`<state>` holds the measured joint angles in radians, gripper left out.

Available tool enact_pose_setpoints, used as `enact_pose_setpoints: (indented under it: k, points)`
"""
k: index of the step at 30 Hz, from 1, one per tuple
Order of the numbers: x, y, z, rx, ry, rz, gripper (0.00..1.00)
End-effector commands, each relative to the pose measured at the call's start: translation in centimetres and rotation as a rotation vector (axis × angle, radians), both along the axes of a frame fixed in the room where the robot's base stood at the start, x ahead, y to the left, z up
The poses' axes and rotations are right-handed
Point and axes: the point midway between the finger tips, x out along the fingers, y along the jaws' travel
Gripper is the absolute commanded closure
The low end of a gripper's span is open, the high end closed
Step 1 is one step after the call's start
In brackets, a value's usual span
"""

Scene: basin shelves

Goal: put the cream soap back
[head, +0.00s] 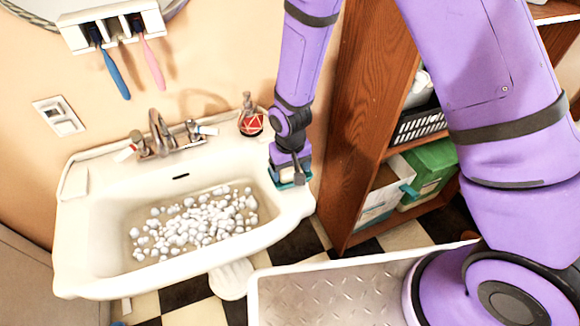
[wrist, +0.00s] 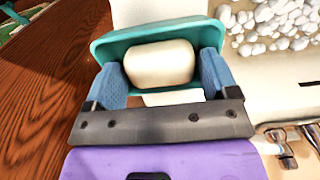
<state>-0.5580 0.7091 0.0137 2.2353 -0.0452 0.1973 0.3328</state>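The cream soap (wrist: 160,64) is a pale rounded block in the wrist view. It lies inside a teal soap dish (wrist: 112,46), or just over its floor. My gripper (wrist: 166,70) reaches down at the dish with one blue finger on each side of the soap. The fingers are very close to the soap's ends; I cannot tell whether they press on it. In the head view my gripper (head: 290,172) is at the right rim of the basin, over the teal dish (head: 301,178). The arm hides the soap there.
The white basin (head: 85,235) holds many white pebbles (head: 200,220). A red-labelled soap bottle (head: 250,120) and the taps (head: 160,135) stand along its back edge. A wooden shelf (head: 365,110) with a black basket (head: 418,125) and a green box (head: 432,165) rises close to the right.

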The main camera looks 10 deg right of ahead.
Motion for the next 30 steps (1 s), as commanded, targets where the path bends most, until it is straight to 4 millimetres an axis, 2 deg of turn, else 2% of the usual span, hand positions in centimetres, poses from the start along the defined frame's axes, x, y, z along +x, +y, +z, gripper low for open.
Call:
enact_pose_setpoints:
  k: [8, 13, 30]
  points:
    - [0.0, 0.0, 0.1, 0.0, 0.0, 0.0, 0.2]
    - [0.0, 0.0, 1.1, 0.002, -0.003, 0.0, 0.2]
    - [0.1, 0.0, 10.4, 0.002, -0.004, 0.0, 0.2]
